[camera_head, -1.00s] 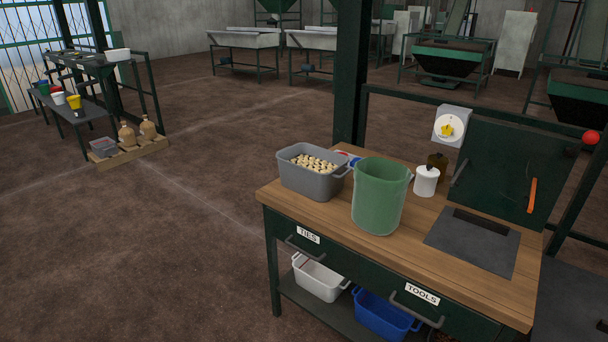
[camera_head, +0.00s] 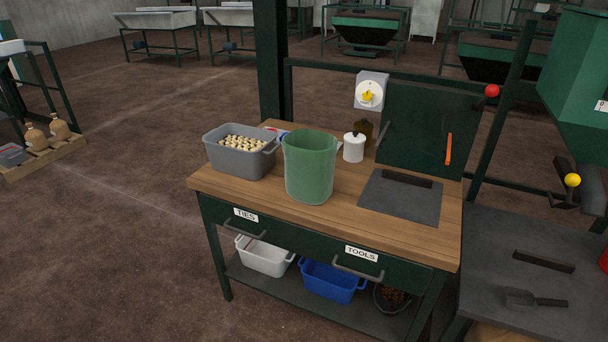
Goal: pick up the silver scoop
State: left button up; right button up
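A dark grey scoop (camera_head: 535,300) lies flat on the dark table (camera_head: 490,262) at the lower right, its handle to the right and its pan to the left. It looks dull grey rather than bright silver, and no other scoop shows. Nothing is touching it except the table top. Neither of my grippers is in view.
A wooden workbench (camera_head: 415,245) stands left of the dark table, bearing a grey bin (camera_head: 240,160), a green bucket (camera_head: 309,168) and a white container (camera_head: 354,148). A dark bar (camera_head: 543,261) lies behind the scoop. A green hopper (camera_head: 577,75) stands at the right. Open floor lies left.

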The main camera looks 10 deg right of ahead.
aim_at(515, 299)
jog(key=z, duration=2)
